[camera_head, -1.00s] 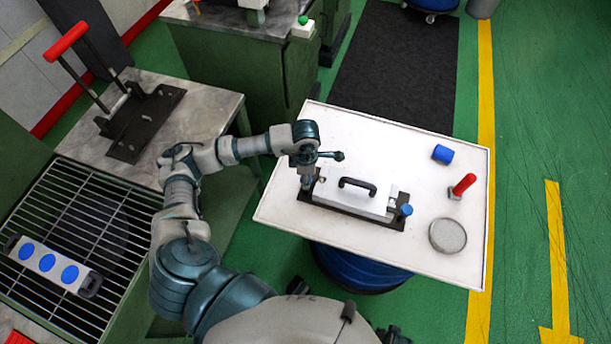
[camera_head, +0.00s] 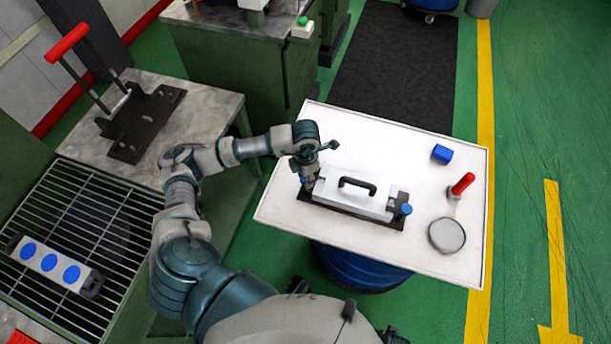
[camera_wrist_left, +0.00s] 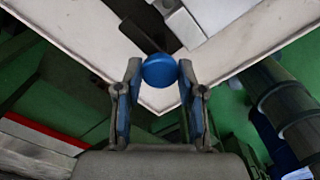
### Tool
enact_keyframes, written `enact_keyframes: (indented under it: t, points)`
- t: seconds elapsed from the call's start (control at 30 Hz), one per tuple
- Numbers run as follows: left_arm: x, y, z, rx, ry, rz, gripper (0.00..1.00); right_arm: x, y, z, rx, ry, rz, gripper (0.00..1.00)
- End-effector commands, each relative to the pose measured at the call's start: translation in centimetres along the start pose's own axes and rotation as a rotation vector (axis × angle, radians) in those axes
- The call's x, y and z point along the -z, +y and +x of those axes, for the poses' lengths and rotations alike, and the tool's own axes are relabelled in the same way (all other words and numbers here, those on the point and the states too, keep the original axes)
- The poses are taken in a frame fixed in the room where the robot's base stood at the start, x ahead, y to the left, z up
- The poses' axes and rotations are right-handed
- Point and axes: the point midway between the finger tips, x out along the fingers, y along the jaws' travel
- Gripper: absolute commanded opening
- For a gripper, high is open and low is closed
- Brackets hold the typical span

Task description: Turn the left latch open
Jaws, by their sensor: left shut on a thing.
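The mould (camera_head: 351,192) is a white block with a black handle on a dark base, lying on the white table. My left gripper (camera_head: 307,183) is at its left end, pointing down. In the left wrist view, my left gripper (camera_wrist_left: 157,80) is shut on the round blue knob of the left latch (camera_wrist_left: 159,70), with a finger on each side. In the head view the gripper mostly hides this knob. The right latch's blue knob (camera_head: 406,209) stands at the other end of the base. My right gripper is not in view.
On the white table (camera_head: 290,215) are a blue cylinder (camera_head: 442,153), a red-handled tool (camera_head: 462,185) and a round grey disc (camera_head: 447,235). At left are a lever press (camera_head: 140,120) and a metal grid (camera_head: 75,225) with a blue-dotted block (camera_head: 55,266).

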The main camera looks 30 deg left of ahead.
Motion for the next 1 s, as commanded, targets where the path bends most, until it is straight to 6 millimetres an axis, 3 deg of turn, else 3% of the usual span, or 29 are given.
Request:
enact_keyframes:
  t: [0.27,0.3,0.37,0.77,1.0]
  points:
    - [-0.2,0.3,-0.3,-0.007,-0.010,-0.005,0.04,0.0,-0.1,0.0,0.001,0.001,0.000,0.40]
    - [-0.2,0.3,-0.3,-0.007,-0.011,-0.005,0.48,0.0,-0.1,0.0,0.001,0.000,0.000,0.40]
    - [-0.2,0.3,-0.2,-0.006,-0.010,-0.005,0.64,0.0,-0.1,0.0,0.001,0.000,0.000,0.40]
    - [-0.1,0.1,-0.8,-0.003,-0.005,-0.001,0.64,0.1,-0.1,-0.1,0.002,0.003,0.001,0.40]
    - [-0.2,0.2,-5.5,-0.005,-0.009,-0.001,0.64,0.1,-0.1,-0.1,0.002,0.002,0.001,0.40]
